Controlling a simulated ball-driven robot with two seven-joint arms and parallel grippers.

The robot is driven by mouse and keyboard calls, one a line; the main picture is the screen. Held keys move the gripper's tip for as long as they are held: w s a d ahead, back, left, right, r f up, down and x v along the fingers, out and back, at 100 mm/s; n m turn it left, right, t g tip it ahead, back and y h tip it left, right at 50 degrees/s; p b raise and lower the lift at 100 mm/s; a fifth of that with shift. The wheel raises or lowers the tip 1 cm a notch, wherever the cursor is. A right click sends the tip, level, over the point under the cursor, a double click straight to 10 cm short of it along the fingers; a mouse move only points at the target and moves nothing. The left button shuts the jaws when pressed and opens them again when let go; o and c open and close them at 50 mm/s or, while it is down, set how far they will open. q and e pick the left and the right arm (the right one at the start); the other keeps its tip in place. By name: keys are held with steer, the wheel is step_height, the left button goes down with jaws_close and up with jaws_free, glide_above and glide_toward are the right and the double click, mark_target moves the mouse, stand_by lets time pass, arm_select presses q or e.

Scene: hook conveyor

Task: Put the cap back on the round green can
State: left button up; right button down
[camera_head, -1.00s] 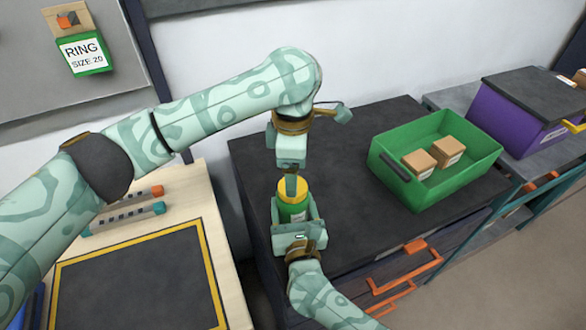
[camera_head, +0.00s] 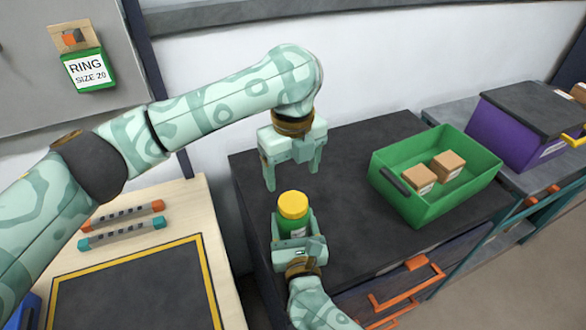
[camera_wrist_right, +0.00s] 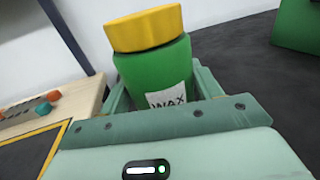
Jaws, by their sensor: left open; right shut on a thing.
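The round green can (camera_head: 292,227) stands upright over the dark cabinet top, with the yellow cap (camera_head: 293,204) sitting on its top. My right gripper (camera_head: 293,238) is shut around the can's body from the near side. In the right wrist view the can (camera_wrist_right: 157,75) carries a white label reading WAX, and the cap (camera_wrist_right: 145,28) sits on its rim, looking slightly tilted with the view. My left gripper (camera_head: 293,180) is open and empty, fingers pointing down, just above and behind the cap, apart from it. The can's lower part is hidden by my right gripper.
A green bin (camera_head: 440,208) with two cardboard boxes (camera_head: 448,164) stands to the right on the cabinet top (camera_head: 340,150). A purple box (camera_head: 520,125) is farther right. A wooden table (camera_head: 190,205) with two handled bars lies left. The cabinet top behind the can is clear.

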mark_target(293, 201)
arm_select(q)
steer(key=n, duration=0.6)
steer(key=shift+n, duration=0.3)
steer(key=n, duration=0.3)
steer(key=shift+s+r, duration=0.1)
steer(key=n, duration=0.6)
steer(key=shift+s, duration=0.1)
steer(key=n, duration=0.6)
steer(key=shift+n, duration=0.3)
steer(key=n, duration=0.4)
steer(key=shift+s+n, duration=0.1)
steer(key=shift+n, duration=0.2)
steer(key=n, duration=0.3)
steer(key=shift+f, duration=4.05)
